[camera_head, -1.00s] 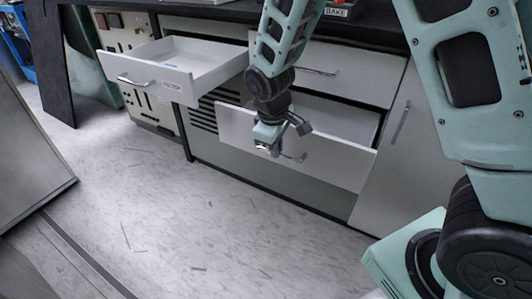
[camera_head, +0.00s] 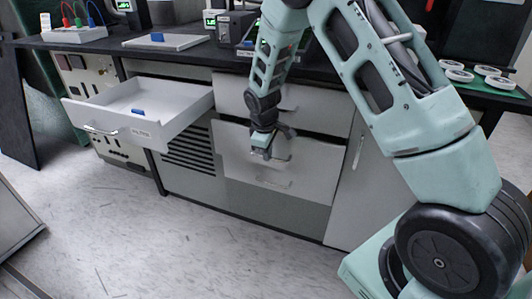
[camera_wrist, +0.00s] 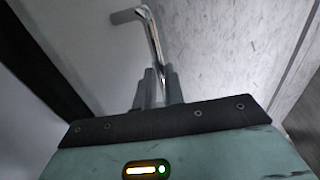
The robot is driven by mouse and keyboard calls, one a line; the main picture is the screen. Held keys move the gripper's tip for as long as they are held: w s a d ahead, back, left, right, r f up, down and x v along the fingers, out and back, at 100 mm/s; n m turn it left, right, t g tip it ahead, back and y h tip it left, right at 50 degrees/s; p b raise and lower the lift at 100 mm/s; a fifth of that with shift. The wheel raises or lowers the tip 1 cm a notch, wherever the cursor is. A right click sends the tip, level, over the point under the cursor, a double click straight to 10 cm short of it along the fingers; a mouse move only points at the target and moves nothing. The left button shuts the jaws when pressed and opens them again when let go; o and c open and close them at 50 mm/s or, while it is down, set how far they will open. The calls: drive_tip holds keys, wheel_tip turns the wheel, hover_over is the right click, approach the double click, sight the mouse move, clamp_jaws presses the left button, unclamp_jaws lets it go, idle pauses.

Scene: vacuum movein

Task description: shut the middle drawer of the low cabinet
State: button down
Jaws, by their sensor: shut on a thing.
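The low cabinet (camera_head: 340,205) stands under the dark worktop in the head view. Its middle drawer (camera_head: 315,178) has a plain pale front below another drawer front (camera_head: 235,92). My gripper (camera_head: 263,152) is at this front. In the wrist view, my gripper (camera_wrist: 156,78) is shut on the silver bar handle (camera_wrist: 152,35), near one end. In the head view my gripper partly hides the handle.
An upper left drawer (camera_head: 152,130) stands far out, with a small blue thing (camera_head: 138,112) inside. A tall door (camera_head: 362,190) is right of the middle drawer. The worktop (camera_head: 215,62) carries instruments and a tray (camera_head: 168,42). The floor (camera_head: 160,220) in front is clear.

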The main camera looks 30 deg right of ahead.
drive_tip(key=c, duration=1.5)
unclamp_jaws()
wheel_tip(320, 180, up, 12)
drive_tip(key=s+a+p, duration=0.1)
drive_tip(key=p, duration=0.2)
drive_tip(key=shift+s+a, duration=0.15)
drive_tip(key=shift+a, duration=0.25)
drive_tip(key=shift+f, duration=0.1)
